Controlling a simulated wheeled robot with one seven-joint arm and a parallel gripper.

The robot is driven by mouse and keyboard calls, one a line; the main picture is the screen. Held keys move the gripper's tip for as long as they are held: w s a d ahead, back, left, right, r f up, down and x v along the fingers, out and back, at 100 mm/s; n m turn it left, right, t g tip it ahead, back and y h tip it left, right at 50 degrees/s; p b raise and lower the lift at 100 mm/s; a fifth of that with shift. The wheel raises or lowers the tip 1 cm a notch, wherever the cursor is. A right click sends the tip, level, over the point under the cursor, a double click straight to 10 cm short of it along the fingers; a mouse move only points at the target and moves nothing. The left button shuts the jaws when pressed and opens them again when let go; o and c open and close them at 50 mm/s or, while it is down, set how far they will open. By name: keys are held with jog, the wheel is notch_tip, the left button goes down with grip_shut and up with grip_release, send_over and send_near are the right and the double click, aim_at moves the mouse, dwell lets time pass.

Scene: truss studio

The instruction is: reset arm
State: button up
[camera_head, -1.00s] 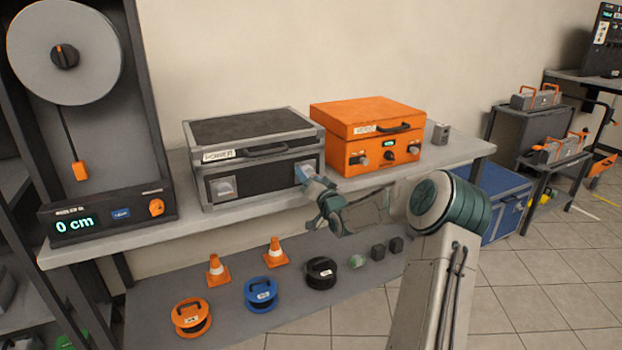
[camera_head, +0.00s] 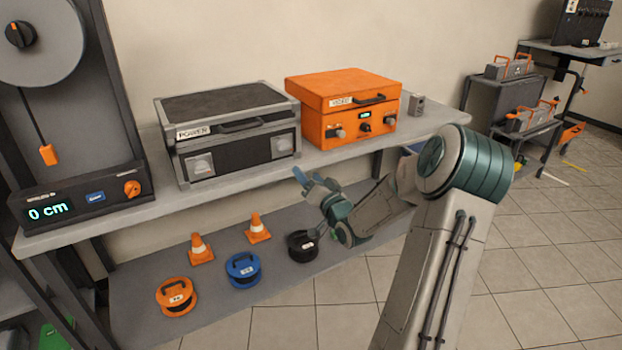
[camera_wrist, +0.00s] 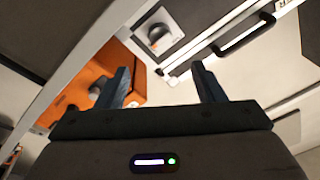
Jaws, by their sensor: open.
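My gripper (camera_head: 316,180) is open and empty in the head view. It is in front of the shelf edge, below and between the black power case and the orange video case. In the wrist view its two dark fingers (camera_wrist: 160,88) stand apart with nothing between them. My arm reaches in from the lower right of the head view.
The black power case (camera_head: 228,107) and the orange video case (camera_head: 317,100) stand on the upper shelf (camera_head: 100,222). A blue reel (camera_head: 243,270), an orange reel (camera_head: 176,297), a black reel (camera_head: 301,246) and two cones sit on the lower shelf.

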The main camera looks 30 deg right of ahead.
jog(key=shift+s, duration=0.3)
jog(key=s+a+r+n+g+h+p, duration=0.1)
jog(key=s+a+r+n+g+p, duration=0.15)
jog(key=a+g+p, duration=0.2)
jog(key=s+a+r+n+g+p, duration=0.1)
jog(key=a+r+n+g+p, duration=0.15)
jog(key=a, duration=0.25)
jog(key=s+a+r+g+p, duration=0.3)
jog(key=s+a+r, duration=0.1)
jog(key=s, duration=0.5)
jog(key=s+a+r+n+g+p, duration=0.1)
jog(key=s+a+r+g+p, duration=0.2)
jog(key=s, duration=0.6)
jog(key=s+a+r+g+p, duration=0.3)
jog(key=s+a+r+p, duration=0.1)
jog(key=s, duration=0.5)
notch_tip(320, 180, up, 2)
jog(key=shift+s+a+g, duration=0.35)
jog(key=shift+a+g, duration=0.05)
jog(key=shift+a, duration=0.2)
